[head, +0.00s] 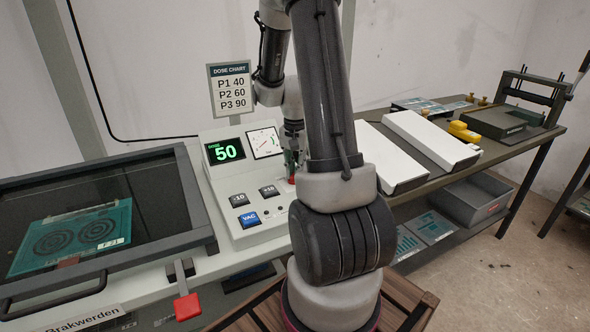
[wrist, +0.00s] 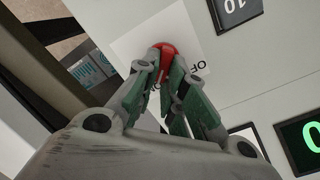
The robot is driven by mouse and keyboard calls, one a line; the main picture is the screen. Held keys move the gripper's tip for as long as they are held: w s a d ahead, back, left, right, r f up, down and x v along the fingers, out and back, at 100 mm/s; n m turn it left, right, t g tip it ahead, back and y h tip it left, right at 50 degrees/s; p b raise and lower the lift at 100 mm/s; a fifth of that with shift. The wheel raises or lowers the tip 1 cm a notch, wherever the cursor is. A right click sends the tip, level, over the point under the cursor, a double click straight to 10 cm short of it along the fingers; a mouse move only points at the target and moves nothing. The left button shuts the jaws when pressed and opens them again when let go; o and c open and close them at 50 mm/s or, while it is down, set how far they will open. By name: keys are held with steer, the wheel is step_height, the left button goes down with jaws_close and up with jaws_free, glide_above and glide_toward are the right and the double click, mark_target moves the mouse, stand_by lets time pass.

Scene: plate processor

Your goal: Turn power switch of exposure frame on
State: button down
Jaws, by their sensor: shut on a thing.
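The exposure frame's control panel (head: 252,231) has a lit green display reading 50, a dial gauge, two grey buttons and a blue VAC button. The power switch, a red knob (wrist: 168,49) on a white label plate (wrist: 135,48), shows in the wrist view. My gripper (wrist: 163,68) is shut on the red knob. In the head view my gripper (head: 291,160) points down at the panel's right side, with a bit of red (head: 291,181) beneath it; my arm hides part of this area.
The glass exposure bed (head: 150,195) with a green plate (head: 75,238) is at the left. A red-handled lever (head: 187,305) sticks out at the front. The dose chart (head: 231,88) stands behind the panel. White trays (head: 432,138) are on the bench at the right.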

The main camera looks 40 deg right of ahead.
steer(key=c, duration=1.5)
jaws_free()
step_height(320, 180, up, 12)
